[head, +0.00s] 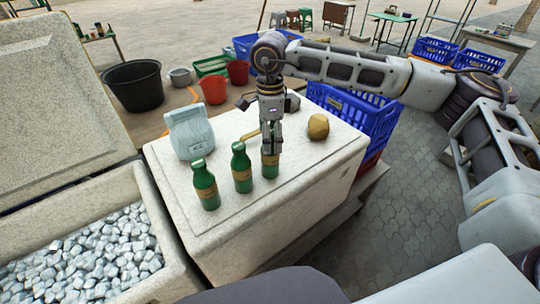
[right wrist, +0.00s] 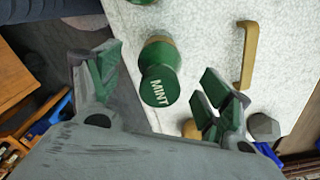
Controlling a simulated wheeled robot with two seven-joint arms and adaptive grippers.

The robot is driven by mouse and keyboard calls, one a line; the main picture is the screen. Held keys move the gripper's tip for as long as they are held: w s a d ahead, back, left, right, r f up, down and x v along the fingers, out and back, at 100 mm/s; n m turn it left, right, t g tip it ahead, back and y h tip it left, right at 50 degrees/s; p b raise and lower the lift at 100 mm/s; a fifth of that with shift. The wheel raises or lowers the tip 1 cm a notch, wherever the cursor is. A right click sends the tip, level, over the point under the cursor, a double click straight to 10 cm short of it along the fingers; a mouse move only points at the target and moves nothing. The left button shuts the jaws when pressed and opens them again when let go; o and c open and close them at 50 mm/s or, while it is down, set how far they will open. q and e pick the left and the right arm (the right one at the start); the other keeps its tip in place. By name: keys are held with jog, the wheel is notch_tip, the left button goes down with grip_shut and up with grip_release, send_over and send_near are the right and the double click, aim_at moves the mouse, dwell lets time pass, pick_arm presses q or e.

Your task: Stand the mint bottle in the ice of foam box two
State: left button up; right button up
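The mint bottle (right wrist: 160,58), with MINT on its cap, stands upright on a closed white foam box lid (head: 310,165). In the head view the mint bottle (head: 270,166) is the rightmost of three green bottles, its top hidden by my right gripper (head: 271,147). In the right wrist view my right gripper (right wrist: 158,88) is open, one finger on each side of the cap with gaps showing. An open foam box (head: 160,232) full of ice cubes (head: 85,255) stands at the left; no number shows on it. My left gripper is not in view.
Two other green bottles (head: 205,187) (head: 242,168) stand left of the mint bottle. A pale ice bag (head: 190,133), a tan round object (head: 318,127) and a wooden handle (right wrist: 247,50) are on the lid. Blue crates (head: 365,120) stand behind it at right.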

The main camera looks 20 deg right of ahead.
jog(key=c, duration=1.2)
jog(key=shift+r+p, duration=4.3)
jog(key=shift+r, duration=5.25)
jog(key=shift+c, duration=0.2)
